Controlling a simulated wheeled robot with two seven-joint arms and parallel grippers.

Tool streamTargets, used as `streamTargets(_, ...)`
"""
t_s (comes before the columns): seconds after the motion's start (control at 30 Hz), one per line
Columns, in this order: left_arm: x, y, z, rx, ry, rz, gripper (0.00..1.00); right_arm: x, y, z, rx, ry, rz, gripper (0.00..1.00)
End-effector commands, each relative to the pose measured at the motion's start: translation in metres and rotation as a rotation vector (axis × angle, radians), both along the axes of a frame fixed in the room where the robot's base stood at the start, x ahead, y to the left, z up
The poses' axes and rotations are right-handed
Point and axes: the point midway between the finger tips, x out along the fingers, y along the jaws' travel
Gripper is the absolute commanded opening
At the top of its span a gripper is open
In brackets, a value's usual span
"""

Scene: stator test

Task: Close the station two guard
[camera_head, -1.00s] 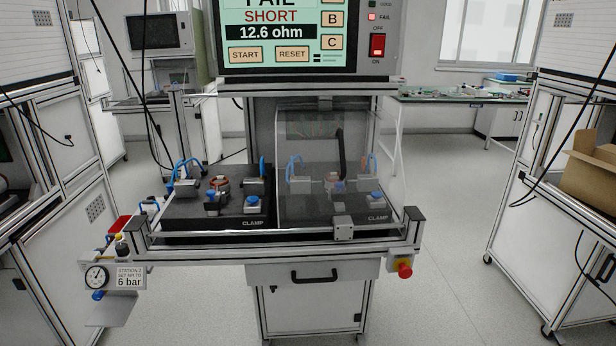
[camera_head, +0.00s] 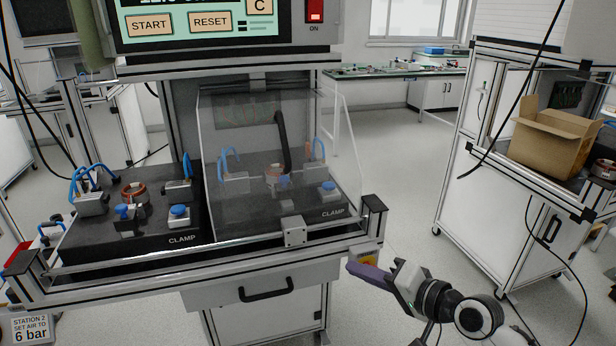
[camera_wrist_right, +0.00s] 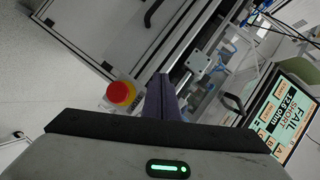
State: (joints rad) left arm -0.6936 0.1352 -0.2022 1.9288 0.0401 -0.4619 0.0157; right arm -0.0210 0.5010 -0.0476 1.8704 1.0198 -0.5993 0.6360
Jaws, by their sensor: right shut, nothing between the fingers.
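The clear guard (camera_head: 225,180) of the station stands over the right-hand clamp fixture (camera_head: 330,212), with a dark handle (camera_head: 283,142) showing at it. A metal block (camera_head: 294,231) sits at the front rail below its front edge. The left-hand clamp fixture (camera_head: 100,240) is uncovered. My right gripper (camera_head: 352,266) has purple fingers, shut and empty, in front of the bench's right front corner and below the guard. In the right wrist view the shut fingers (camera_wrist_right: 166,98) point toward the rail and block (camera_wrist_right: 198,62). My left gripper is not in view.
A red stop button (camera_wrist_right: 121,94) with a yellow base is close beside the fingers; in the head view my gripper mostly hides it. The tester (camera_head: 225,30) hangs above the bench. A drawer handle (camera_head: 266,290) is below. Floor to the right is clear up to a cart with a cardboard box (camera_head: 553,140).

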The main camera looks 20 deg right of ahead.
Motion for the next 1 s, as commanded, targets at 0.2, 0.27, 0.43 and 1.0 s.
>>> streamTargets(0.2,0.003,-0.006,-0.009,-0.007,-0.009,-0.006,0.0,0.04,-0.019,0.144,0.384,-0.042,0.044,0.0)
streamTargets(0.27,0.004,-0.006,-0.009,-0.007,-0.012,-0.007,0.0,0.04,-0.021,0.166,0.439,-0.043,0.06,0.0)
streamTargets(0.43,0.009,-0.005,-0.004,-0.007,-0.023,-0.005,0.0,0.045,-0.018,0.19,0.503,-0.041,0.08,0.0)
streamTargets(1.0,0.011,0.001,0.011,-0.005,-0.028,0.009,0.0,0.123,0.052,0.19,0.498,-0.04,0.081,0.0)
